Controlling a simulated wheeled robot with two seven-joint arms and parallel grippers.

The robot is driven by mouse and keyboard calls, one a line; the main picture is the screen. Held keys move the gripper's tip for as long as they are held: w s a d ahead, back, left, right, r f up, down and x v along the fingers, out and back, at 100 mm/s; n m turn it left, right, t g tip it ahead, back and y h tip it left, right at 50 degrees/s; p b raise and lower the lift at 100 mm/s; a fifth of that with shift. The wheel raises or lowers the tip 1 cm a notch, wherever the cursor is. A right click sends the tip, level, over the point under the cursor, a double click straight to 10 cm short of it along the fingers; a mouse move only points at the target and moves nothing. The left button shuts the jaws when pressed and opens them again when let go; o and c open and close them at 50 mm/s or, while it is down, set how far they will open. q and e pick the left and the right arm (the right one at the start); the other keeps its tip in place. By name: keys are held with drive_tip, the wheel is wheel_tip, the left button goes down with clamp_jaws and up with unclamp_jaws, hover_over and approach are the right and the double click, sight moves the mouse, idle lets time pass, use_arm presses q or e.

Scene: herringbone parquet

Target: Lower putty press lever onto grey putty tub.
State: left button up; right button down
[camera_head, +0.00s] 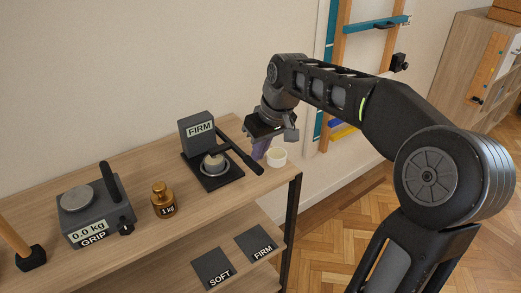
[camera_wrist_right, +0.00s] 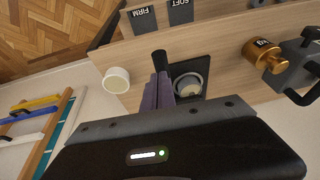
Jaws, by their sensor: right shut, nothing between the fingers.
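The putty press (camera_head: 197,131), labelled FIRM, stands on a black base near the right end of the shelf top. A tub with greyish contents (camera_head: 213,163) sits in the ring on its base; it also shows in the right wrist view (camera_wrist_right: 188,85). The black press lever (camera_head: 240,157) slants down to the right over the base, its end (camera_wrist_right: 159,58) showing past my fingers. My right gripper (camera_head: 262,149) is shut and empty, its purple fingers (camera_wrist_right: 157,93) beside the lever. Whether they touch it I cannot tell. My left gripper is out of view.
A cream tub (camera_head: 277,157) stands close right of my right gripper, near the shelf's end. A brass weight (camera_head: 163,201) and a GRIP gauge (camera_head: 90,216) stand left of the press. SOFT (camera_head: 213,268) and FIRM (camera_head: 256,243) plates lie on the lower shelf.

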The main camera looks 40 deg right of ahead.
wheel_tip(320, 180, up, 3)
drive_tip(key=shift+d+r+p, duration=0.1)
drive_tip(key=shift+d+p, duration=0.05)
drive_tip(key=shift+p, duration=0.55)
use_arm(q)
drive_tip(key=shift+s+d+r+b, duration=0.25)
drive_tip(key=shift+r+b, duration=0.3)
drive_tip(key=shift+b, duration=0.15)
use_arm(e)
drive_tip(key=v, duration=0.9)
drive_tip(key=shift+s+r, duration=0.15)
drive_tip(key=shift+s, duration=0.35)
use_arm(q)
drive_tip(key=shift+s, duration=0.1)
